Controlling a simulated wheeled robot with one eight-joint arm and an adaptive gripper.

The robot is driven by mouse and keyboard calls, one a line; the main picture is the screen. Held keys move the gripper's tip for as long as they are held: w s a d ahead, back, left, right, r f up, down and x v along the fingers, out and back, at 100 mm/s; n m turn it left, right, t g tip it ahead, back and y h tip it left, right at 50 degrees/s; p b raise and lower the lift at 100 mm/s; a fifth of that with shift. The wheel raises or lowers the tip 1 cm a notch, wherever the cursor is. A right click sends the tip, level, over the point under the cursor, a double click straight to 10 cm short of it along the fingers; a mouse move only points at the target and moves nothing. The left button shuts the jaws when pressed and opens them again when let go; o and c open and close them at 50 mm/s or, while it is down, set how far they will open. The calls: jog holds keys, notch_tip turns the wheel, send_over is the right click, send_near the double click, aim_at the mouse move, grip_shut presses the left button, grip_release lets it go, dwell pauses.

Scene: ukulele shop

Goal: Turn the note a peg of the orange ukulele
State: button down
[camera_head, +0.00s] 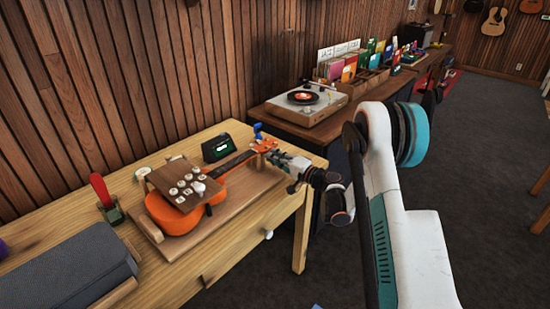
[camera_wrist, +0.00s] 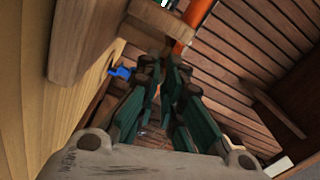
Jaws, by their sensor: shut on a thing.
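The orange ukulele (camera_head: 160,212) lies face up on a wooden board on the light wood table, its neck pointing to the back right. Its orange headstock (camera_head: 264,145) is at the table's right end; part of the orange ukulele also shows at the top of the wrist view (camera_wrist: 198,18). A blue piece (camera_head: 258,128) stands by the headstock and shows in the wrist view (camera_wrist: 120,72). My gripper (camera_head: 276,156) reaches in from the right, its fingers (camera_wrist: 168,62) shut on a peg at the headstock. The fingertips hide the peg, and I cannot tell which note it is.
A black box with a green display (camera_head: 217,148) stands behind the neck. A panel with pale knobs (camera_head: 172,182) sits over the ukulele's body. A red-handled tool (camera_head: 101,188) and a grey case (camera_head: 62,272) are at left. A record player (camera_head: 306,103) stands behind.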

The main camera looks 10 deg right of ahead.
jog(key=shift+n, duration=1.2)
jog(key=c, duration=1.7)
grip_release()
jog(key=v, duration=1.2)
